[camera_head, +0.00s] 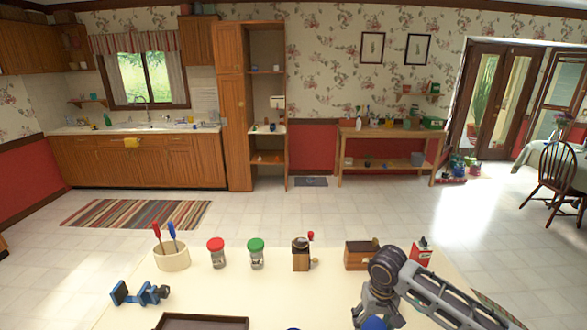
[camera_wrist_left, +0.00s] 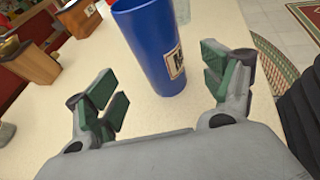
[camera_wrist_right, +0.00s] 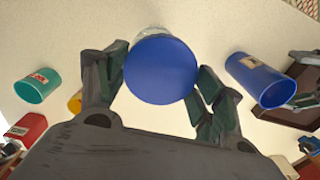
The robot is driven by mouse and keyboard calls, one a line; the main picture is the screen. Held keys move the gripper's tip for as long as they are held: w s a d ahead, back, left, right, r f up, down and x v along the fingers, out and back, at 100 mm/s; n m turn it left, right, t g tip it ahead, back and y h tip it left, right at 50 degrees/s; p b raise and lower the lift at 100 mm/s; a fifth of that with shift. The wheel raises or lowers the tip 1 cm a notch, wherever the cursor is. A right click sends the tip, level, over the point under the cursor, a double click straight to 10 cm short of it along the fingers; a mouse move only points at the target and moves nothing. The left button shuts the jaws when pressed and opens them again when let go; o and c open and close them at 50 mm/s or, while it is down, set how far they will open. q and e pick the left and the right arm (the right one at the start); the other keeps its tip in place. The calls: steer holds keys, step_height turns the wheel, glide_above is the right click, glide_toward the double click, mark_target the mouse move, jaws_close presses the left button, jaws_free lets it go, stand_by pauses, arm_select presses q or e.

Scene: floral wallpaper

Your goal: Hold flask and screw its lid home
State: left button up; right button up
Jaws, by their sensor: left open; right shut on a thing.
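A blue flask (camera_wrist_left: 153,45) with a pale label stands upright on the table in the left wrist view. My left gripper (camera_wrist_left: 160,85) is open, its fingers on either side of the flask's near side with gaps. The flask also shows in the right wrist view (camera_wrist_right: 258,78), open at the top. My right gripper (camera_wrist_right: 162,72) is shut on a round blue lid (camera_wrist_right: 160,70). Clear material shows behind the lid's edge; I cannot tell whether the lid sits on something. In the head view the lid (camera_head: 374,323) is under my right gripper (camera_head: 376,312), at the bottom edge.
A teal cup (camera_wrist_right: 36,86) stands left in the right wrist view. A dark tray (camera_head: 205,322) is at the table's front. Behind are a screwdriver pot (camera_head: 172,259), a red-lidded jar (camera_head: 216,258), a green-lidded jar (camera_head: 256,259), a grinder (camera_head: 300,258) and a red tin (camera_head: 420,257).

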arm_select(q)
steer(key=shift+b+x, duration=0.95)
steer(key=shift+x, duration=0.85)
arm_select(e)
steer(key=shift+f, duration=1.15)
arm_select(q)
steer(key=shift+w+d+f, duration=0.2)
steer(key=shift+d+f, duration=0.05)
steer(key=shift+d, duration=0.45)
steer(key=shift+x, duration=1.4)
steer(key=c, duration=0.8)
steer(key=shift+a, duration=0.1)
steer(key=shift+c, duration=0.2)
steer(key=o, duration=0.8)
steer(key=shift+c, duration=0.2)
steer(key=shift+c, duration=0.2)
steer(key=c, duration=0.9)
